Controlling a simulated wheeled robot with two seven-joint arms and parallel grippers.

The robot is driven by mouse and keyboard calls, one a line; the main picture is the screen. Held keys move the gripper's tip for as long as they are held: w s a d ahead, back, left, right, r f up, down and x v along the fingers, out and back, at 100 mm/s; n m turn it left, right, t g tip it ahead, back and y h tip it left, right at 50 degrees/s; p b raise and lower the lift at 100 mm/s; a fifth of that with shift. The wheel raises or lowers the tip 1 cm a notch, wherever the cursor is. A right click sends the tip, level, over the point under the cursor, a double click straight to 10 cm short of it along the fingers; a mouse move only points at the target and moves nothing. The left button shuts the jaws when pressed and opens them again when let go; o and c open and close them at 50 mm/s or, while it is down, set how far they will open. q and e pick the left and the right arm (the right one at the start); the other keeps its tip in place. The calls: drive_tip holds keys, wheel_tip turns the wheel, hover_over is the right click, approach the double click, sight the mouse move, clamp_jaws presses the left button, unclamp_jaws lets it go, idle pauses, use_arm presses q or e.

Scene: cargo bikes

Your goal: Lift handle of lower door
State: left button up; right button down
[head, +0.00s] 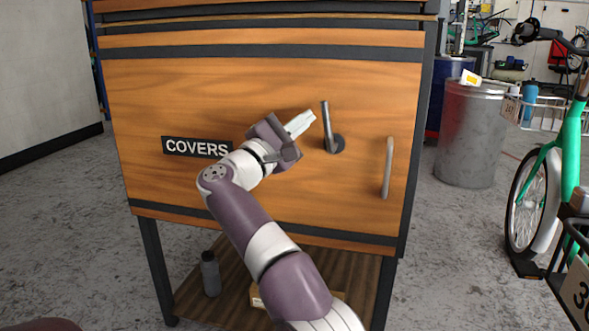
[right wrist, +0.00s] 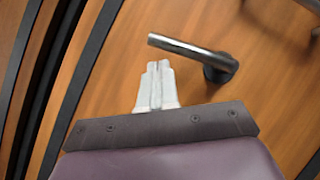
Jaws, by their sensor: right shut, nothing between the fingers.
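The lower door (head: 270,195) is a wooden panel with a black "COVERS" label (head: 197,147); it looks closed. A metal lever handle (head: 327,125) on it points nearly straight up from a round dark base. The handle also shows in the right wrist view (right wrist: 185,48), just beyond my fingertips and to their right. A vertical bar pull (head: 387,168) sits at the door's right side. My right gripper (head: 311,118) is shut and empty, to the left of the lever and apart from it; it also shows in the right wrist view (right wrist: 157,68). My left gripper is out of view.
Under the cabinet, a slatted shelf holds a grey bottle (head: 210,273) and a partly hidden box (head: 256,297). A metal drum (head: 470,135) stands to the right behind. A green bike (head: 565,160) stands at the far right. Floor at left is clear.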

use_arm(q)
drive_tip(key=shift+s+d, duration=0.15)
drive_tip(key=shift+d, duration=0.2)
use_arm(e)
drive_tip(key=shift+s+d+r, duration=0.15)
drive_tip(key=shift+d+r, duration=0.3)
drive_tip(key=shift+d, duration=0.1)
drive_tip(key=shift+r, duration=0.1)
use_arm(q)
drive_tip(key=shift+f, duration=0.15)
